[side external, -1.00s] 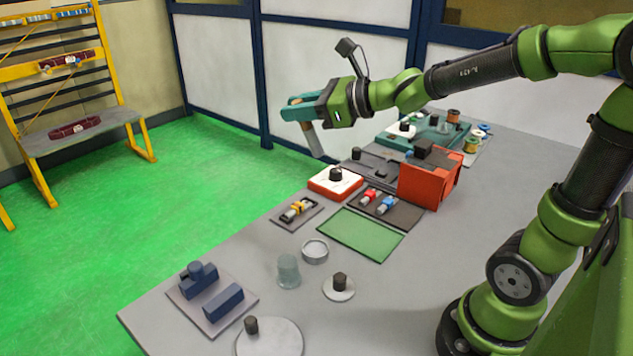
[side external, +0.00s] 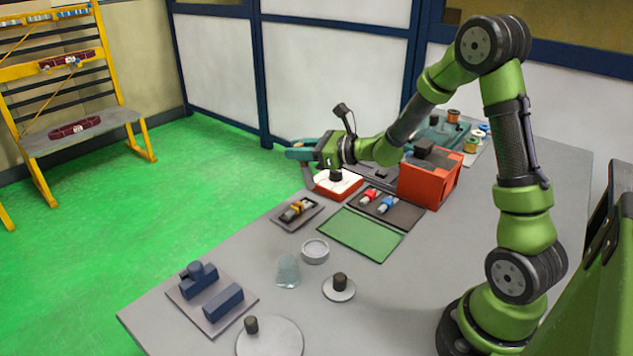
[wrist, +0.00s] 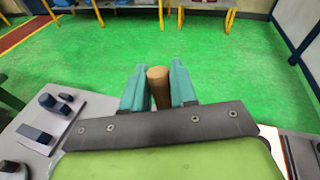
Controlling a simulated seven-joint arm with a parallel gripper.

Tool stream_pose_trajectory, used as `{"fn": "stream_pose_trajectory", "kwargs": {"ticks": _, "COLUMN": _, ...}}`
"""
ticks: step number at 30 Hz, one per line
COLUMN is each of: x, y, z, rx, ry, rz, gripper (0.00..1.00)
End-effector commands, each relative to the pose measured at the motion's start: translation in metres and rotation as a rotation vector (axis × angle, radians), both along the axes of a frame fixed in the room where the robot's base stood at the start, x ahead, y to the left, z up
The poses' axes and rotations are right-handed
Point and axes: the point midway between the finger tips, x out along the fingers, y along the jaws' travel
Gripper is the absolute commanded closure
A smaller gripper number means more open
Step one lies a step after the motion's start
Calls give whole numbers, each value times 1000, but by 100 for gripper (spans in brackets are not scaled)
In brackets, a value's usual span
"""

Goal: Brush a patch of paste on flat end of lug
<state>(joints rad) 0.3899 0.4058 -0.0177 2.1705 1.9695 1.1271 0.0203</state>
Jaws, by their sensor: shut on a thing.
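My gripper (side external: 302,149) is shut on a brown cylindrical handle, which looks like the brush (wrist: 159,84). In the wrist view my gripper (wrist: 158,96) has one teal finger on each side of the handle. In the side view the lower part of the brush (side external: 308,177) hangs below the fingers, above the table's far left edge; its tip is too small to make out. A dark tray with a yellow-and-metal piece (side external: 297,209) lies just below and in front. I cannot tell which piece is the lug. A round grey dish (side external: 315,251) stands nearer; its contents are unclear.
A white-topped red box with a black knob (side external: 338,184) is close to my gripper. Beside it are a tray with red and blue pieces (side external: 378,201), a red block (side external: 430,180) and a green mat (side external: 360,233). A clear glass (side external: 287,271) and blue blocks (side external: 224,302) stand nearer.

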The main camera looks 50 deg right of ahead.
Motion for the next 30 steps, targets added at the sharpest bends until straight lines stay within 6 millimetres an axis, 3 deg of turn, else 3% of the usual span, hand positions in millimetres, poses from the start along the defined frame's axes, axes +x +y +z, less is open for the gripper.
{"fn": "stream_pose_trajectory", "kwargs": {"ticks": 3, "x": 14, "y": -18, "z": -25, "rx": 22, "ry": -5, "rz": 0, "gripper": 100}}
{"fn": "stream_pose_trajectory", "kwargs": {"ticks": 7, "x": 28, "y": -30, "z": -28, "rx": 49, "ry": -25, "rz": 7, "gripper": 100}}
{"fn": "stream_pose_trajectory", "kwargs": {"ticks": 9, "x": 32, "y": -30, "z": -16, "rx": 62, "ry": -31, "rz": 14, "gripper": 100}}
{"fn": "stream_pose_trajectory", "kwargs": {"ticks": 12, "x": 32, "y": -29, "z": -14, "rx": 88, "ry": -34, "rz": 19, "gripper": 100}}
{"fn": "stream_pose_trajectory", "kwargs": {"ticks": 30, "x": 32, "y": -29, "z": -57, "rx": 92, "ry": -36, "rz": 17, "gripper": 100}}
